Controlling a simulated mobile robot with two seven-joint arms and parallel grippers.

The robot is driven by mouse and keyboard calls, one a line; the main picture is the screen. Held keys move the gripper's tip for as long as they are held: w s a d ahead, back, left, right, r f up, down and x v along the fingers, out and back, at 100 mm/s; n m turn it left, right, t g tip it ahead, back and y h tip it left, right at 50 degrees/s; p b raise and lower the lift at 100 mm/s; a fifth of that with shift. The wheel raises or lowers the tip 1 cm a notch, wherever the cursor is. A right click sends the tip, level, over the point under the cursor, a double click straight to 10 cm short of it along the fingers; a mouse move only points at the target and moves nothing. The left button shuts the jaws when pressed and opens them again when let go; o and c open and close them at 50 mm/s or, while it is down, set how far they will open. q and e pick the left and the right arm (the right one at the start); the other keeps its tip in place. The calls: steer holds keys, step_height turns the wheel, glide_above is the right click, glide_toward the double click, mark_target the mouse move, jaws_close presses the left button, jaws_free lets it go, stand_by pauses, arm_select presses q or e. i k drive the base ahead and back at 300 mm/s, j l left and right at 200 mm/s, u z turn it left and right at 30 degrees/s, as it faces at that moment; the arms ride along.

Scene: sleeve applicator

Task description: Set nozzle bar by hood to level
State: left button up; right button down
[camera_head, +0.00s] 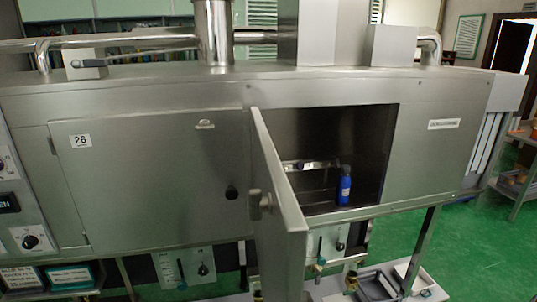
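The long stainless steel hood (440,165) spans the view. Its right door (278,215) stands open toward me, with a round knob (266,201) on it. Inside the opening, a short metal bar (308,165) runs across the left part and may be the nozzle bar. I cannot tell its exact tilt, and the open door hides part of the left interior. A blue bottle (344,187) stands upright in the opening, to the right of the bar. Neither of my grippers is in view.
The left door (150,175), labelled 26, is shut. Control panels with knobs (30,242) are at the far left. Pipes and a duct (213,35) stand on top. Trays (372,285) lie below the opening. Green floor (470,250) is free at right.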

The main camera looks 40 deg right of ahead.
mark_target(334, 163)
steer(key=l+u, duration=0.25)
steer(key=l, duration=0.15)
steer(key=l+u, duration=0.3)
steer(key=l, duration=0.15)
steer(key=k+l+u, duration=0.1)
steer(key=l, duration=0.3)
steer(key=k+l+u, duration=0.15)
steer(key=l, duration=0.3)
steer(key=k+l, duration=0.1)
steer(key=l, duration=0.3)
steer(key=k+l, duration=0.1)
steer(key=l, duration=0.25)
steer(key=k+l, duration=0.1)
steer(key=l, duration=0.3)
steer(key=k+l, duration=0.1)
steer(key=l, duration=0.25)
